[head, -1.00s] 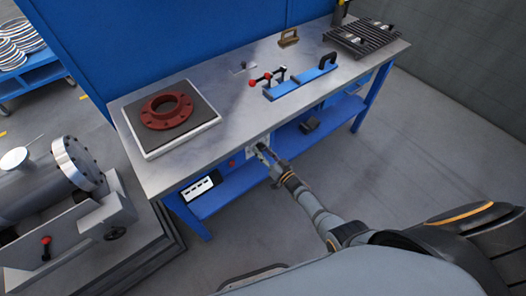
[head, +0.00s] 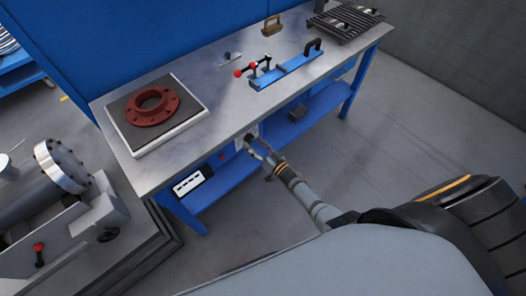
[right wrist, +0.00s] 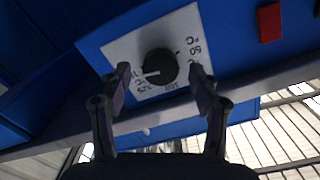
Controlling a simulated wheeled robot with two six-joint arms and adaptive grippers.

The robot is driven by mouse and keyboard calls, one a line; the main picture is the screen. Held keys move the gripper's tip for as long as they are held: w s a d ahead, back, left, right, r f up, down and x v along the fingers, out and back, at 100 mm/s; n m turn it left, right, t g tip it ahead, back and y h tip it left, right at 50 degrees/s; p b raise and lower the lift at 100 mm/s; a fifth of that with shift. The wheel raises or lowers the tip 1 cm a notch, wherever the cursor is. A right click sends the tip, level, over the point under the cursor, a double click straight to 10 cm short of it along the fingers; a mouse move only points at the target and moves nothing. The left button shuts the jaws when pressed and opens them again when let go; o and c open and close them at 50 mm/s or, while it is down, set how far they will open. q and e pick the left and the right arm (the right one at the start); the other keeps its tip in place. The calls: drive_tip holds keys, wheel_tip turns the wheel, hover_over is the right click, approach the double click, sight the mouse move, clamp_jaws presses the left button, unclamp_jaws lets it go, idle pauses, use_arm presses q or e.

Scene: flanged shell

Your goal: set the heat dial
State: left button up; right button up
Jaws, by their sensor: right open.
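The heat dial (right wrist: 159,66) is a round black knob with a white pointer line, on a white plate (right wrist: 122,47) with temperature marks. In the right wrist view the pointer points left, towards marks partly hidden by a finger. My right gripper (right wrist: 160,80) is open, with one finger on each side of the dial; I cannot tell whether they touch it. In the head view my right gripper (head: 257,147) is at the panel under the workbench's front edge, and the dial itself is too small to make out. My left gripper is not in view.
A red flanged ring (head: 152,106) lies on a dark-topped plate on the workbench (head: 213,92). A blue clamp fixture (head: 287,70) and a black rack (head: 346,20) stand further right. A red block (right wrist: 269,22) is right of the dial plate. A grey machine (head: 62,205) stands at left.

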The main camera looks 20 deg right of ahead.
drive_tip(key=v, duration=1)
drive_tip(key=shift+s, duration=0.25)
drive_tip(key=shift+d+r, duration=0.1)
drive_tip(key=s+d+f+g+h, duration=0.35)
drive_tip(key=s+f, duration=0.35)
drive_tip(key=f, duration=0.3)
drive_tip(key=s+d+f+g+h, duration=0.35)
drive_tip(key=s+f, duration=0.35)
drive_tip(key=f, duration=0.4)
drive_tip(key=s+f+g, duration=0.4)
drive_tip(key=s+f, duration=0.1)
drive_tip(key=s, duration=0.6)
drive_tip(key=s+f+n+g, duration=0.1)
drive_tip(key=s+f+g, duration=0.3)
drive_tip(key=s, duration=0.7)
drive_tip(key=shift+s+f+g, duration=0.3)
drive_tip(key=shift+f+g, duration=0.1)
drive_tip(key=shift+f, duration=0.05)
drive_tip(key=shift+c, duration=0.3)
